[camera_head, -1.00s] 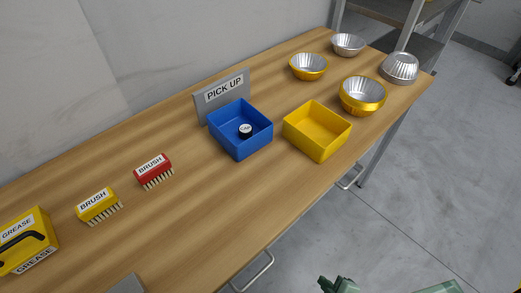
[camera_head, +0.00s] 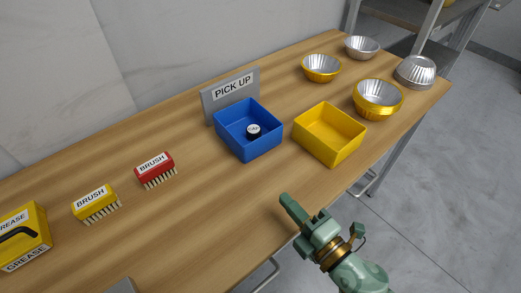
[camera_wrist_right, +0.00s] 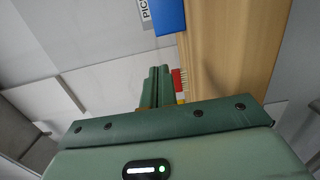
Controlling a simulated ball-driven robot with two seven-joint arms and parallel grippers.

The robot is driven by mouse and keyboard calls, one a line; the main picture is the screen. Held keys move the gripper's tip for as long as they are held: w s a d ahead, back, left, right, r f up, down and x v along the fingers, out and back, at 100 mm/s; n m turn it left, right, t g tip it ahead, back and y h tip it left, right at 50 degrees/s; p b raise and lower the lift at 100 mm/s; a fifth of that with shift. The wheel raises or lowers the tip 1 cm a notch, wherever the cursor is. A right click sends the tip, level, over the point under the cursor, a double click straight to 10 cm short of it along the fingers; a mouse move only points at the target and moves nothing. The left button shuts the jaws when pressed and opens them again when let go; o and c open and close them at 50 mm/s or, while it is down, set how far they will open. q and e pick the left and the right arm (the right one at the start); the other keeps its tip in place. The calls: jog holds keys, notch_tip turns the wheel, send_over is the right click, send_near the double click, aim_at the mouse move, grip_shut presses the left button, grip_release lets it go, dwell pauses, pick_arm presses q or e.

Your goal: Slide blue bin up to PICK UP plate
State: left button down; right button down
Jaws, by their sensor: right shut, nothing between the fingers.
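The blue bin (camera_head: 262,145) stands on the table just in front of the grey PICK UP plate (camera_head: 213,103). From this view I cannot tell whether they touch. A small dark cap with a white top (camera_head: 254,130) sits inside the bin. My right gripper (camera_head: 286,199) is shut and empty, over the table's front edge, below the bin in the picture and apart from it. In the right wrist view its fingers (camera_wrist_right: 155,88) are together, and part of the blue bin (camera_wrist_right: 168,15) shows at the top.
A yellow bin (camera_head: 345,150) stands right of the blue bin. Gold and silver cups (camera_head: 378,98) stand farther right. A red brush (camera_head: 155,170), a yellow brush (camera_head: 95,203) and a yellow grease box (camera_head: 22,240) are left. The table between the brushes and my right gripper is clear.

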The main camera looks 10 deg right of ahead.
aim_at(264, 139)
jog(key=x, duration=1.1)
jog(key=shift+w+p, duration=0.2)
jog(key=shift+p, duration=0.15)
jog(key=w, duration=0.3)
jog(key=shift+w+d+f, duration=0.1)
jog(key=shift+w+d, duration=0.1)
jog(key=shift+d, duration=0.05)
jog(key=shift+w+d, duration=0.1)
jog(key=shift+w, duration=0.3)
jog(key=shift+w+d, duration=0.25)
jog(key=shift+w, duration=0.55)
jog(key=shift+w+d, duration=0.2)
jog(key=shift+w, duration=0.6)
jog(key=shift+w+d, duration=0.25)
jog(key=shift+w, duration=0.55)
